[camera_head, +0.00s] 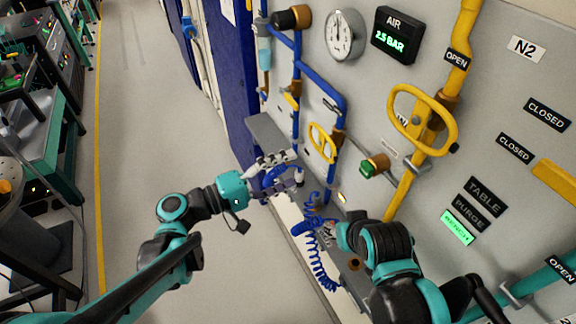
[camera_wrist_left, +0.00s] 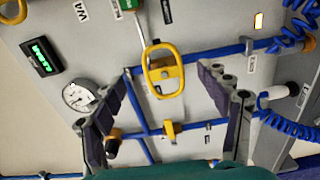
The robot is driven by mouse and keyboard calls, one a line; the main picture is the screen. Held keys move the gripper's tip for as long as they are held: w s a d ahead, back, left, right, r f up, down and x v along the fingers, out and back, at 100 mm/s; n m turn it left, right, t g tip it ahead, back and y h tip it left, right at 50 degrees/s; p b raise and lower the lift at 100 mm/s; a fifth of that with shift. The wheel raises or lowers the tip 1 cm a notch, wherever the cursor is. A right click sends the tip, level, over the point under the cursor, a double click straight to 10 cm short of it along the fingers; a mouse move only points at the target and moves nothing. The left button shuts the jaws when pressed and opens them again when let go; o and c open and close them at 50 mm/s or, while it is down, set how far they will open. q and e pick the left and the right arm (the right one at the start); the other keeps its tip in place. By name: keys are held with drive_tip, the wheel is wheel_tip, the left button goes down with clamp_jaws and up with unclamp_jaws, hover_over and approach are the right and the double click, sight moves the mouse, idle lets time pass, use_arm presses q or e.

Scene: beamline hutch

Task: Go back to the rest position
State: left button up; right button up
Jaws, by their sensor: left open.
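My left gripper (camera_head: 294,168) reaches in from the left in the head view, in front of the lower part of the valve panel. Its two dark fingers are spread with nothing between them. In the left wrist view the open fingers (camera_wrist_left: 162,80) frame a yellow valve handle (camera_wrist_left: 163,68) on a blue pipe, which lies beyond the fingertips; I see no contact. My right gripper (camera_head: 328,232) is at the lower middle of the head view, close to the blue coiled hose (camera_head: 315,258). It is small and partly hidden by its own arm, so its jaws are unclear.
The grey panel (camera_head: 385,80) carries a round gauge (camera_head: 345,36), an AIR display (camera_head: 395,35), blue pipes (camera_head: 297,90) and a big yellow handle (camera_head: 424,120). A grey shelf (camera_head: 266,135) sticks out near my left gripper. Open floor (camera_head: 145,90) lies left; benches (camera_head: 62,150) stand beyond.

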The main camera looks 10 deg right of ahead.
use_arm(q)
drive_tip(key=s+a+f+m+y+b, duration=0.2)
drive_tip(key=s+a+f+y, duration=0.3)
drive_tip(key=a+f+y, duration=0.6)
drive_tip(key=s+a+f+m+y, duration=0.1)
drive_tip(key=s+a+y, duration=0.1)
drive_tip(key=a, duration=0.4)
drive_tip(key=s+a+f+t+y, duration=0.1)
drive_tip(key=s+a+f+y, duration=0.1)
drive_tip(key=a+y, duration=0.2)
drive_tip(key=shift+a+f+m+b, duration=0.2)
drive_tip(key=shift+a+m+b, duration=0.15)
drive_tip(key=shift+a, duration=0.8)
